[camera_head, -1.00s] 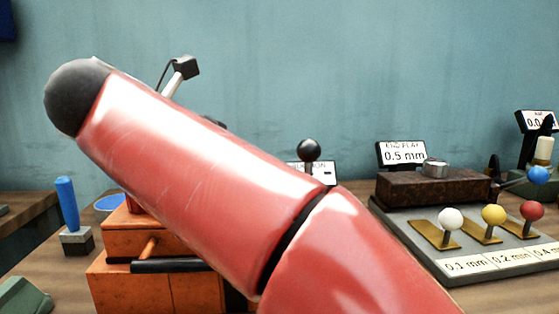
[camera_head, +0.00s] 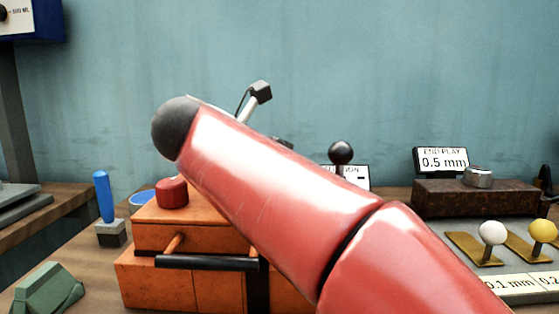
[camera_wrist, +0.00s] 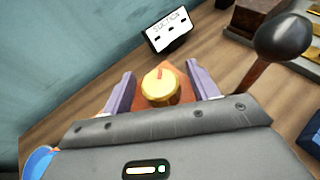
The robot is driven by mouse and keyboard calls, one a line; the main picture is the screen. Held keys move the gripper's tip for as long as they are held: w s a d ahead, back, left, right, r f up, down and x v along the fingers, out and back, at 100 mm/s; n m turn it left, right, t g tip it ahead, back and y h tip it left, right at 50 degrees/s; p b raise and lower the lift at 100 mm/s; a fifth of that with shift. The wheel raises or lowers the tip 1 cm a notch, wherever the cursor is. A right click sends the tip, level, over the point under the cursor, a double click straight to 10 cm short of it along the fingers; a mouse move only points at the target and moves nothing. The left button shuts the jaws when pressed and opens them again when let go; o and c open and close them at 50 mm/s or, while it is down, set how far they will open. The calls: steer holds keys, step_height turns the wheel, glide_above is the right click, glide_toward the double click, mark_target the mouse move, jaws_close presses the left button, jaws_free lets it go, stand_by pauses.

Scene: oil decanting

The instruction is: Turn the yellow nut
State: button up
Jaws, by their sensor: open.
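The yellow nut (camera_wrist: 158,90) shows in the wrist view as a round yellow piece with a red mark on top. It sits on an orange base (camera_wrist: 185,84). My gripper (camera_wrist: 162,84) is open, with one purple finger on each side of the nut. A gap shows between the nut and each finger, and I cannot tell the height of the fingertips over it. In the head view my red arm crosses the middle and hides the nut and the gripper.
An orange box (camera_head: 190,285) with a red knob (camera_head: 172,192) stands below my arm. A black ball-topped lever (camera_wrist: 283,38) stands close to my gripper at right. An "END PLAY 0.5 mm" sign (camera_head: 441,160) and white (camera_head: 492,233) and yellow (camera_head: 543,230) ball levers stand farther right.

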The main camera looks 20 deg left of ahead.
steer(key=c, duration=1)
steer(key=shift+n+y, duration=0.3)
steer(key=shift+d+n+t+y+b, duration=0.1)
steer(key=shift+n+t+y+b, duration=0.2)
steer(key=shift+n+y+b, duration=0.7)
steer(key=shift+r+n+y+p, duration=0.1)
steer(key=shift+n+y+p, duration=0.2)
steer(key=shift+n+y, duration=0.55)
steer(key=n+y+p, duration=0.2)
steer(key=y, duration=0.1)
steer(key=shift+r+n+y+p, duration=0.15)
steer(key=shift+n+y+p, duration=0.15)
steer(key=shift+n+y, duration=0.05)
steer(key=shift+n+g+y+p, duration=0.5)
steer(key=shift+n+y+p, duration=0.4)
steer(key=shift+y, duration=0.2)
steer(key=shift+f, duration=0.2)
